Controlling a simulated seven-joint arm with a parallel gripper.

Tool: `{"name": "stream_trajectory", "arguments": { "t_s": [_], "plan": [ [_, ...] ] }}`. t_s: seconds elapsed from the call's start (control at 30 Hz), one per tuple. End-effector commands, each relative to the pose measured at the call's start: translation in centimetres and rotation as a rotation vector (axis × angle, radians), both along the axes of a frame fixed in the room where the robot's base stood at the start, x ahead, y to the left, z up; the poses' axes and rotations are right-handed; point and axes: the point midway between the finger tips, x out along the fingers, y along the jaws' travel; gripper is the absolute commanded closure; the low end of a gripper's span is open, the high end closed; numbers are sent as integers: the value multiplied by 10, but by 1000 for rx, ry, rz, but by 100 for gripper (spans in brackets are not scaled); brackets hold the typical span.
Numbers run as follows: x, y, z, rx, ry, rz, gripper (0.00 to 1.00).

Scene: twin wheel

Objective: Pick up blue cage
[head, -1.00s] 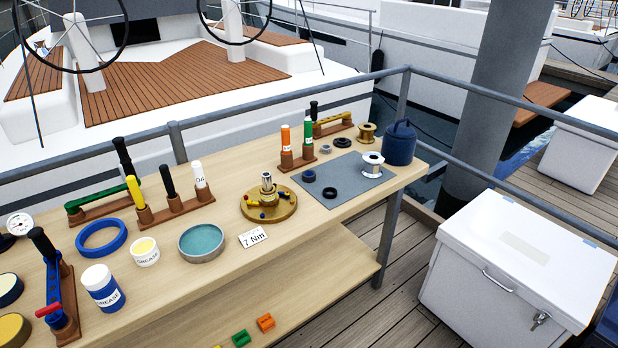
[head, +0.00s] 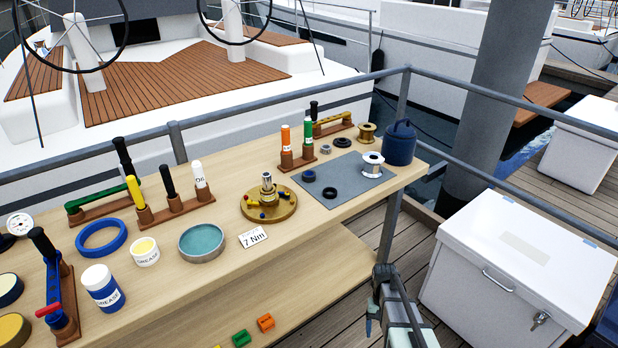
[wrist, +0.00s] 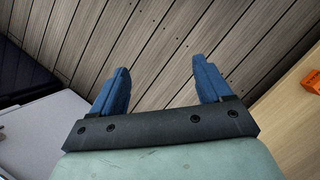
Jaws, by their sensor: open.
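A small dark blue ring-shaped piece (head: 308,176), which looks like the blue cage, lies on the grey mat (head: 345,170) at the right part of the bench. A black ring (head: 330,192) lies just in front of it. A larger blue ring (head: 102,238) lies at the bench's left. My gripper (wrist: 160,72) is open and empty in the wrist view, its blue fingers apart above the deck planks. In the head view my arm shows low beside the bench's right front, well away from the blue pieces. The wrist view shows none of the blue pieces.
A silver spool (head: 372,165) and a blue lidded pot (head: 400,144) stand near the bench's right end. A brass base with a shaft (head: 268,206) stands left of the mat. An orange block (head: 265,322) lies on the lower shelf. A white chest (head: 520,260) stands at right.

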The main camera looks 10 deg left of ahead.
Motion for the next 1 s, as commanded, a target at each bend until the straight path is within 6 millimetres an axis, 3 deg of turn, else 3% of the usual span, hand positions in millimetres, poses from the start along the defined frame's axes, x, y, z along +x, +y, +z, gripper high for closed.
{"name": "stream_trajectory", "arguments": {
  "t_s": [0.03,0.1,0.5,0.8,1.0],
  "plan": [
    [21,3,12,-4,-14,1,22],
    [42,7,29,-9,-28,0,22],
    [148,30,146,-41,-108,-7,22],
    [208,49,248,-59,-165,-18,22],
    [229,58,300,-67,-191,-24,22]
  ]
}}
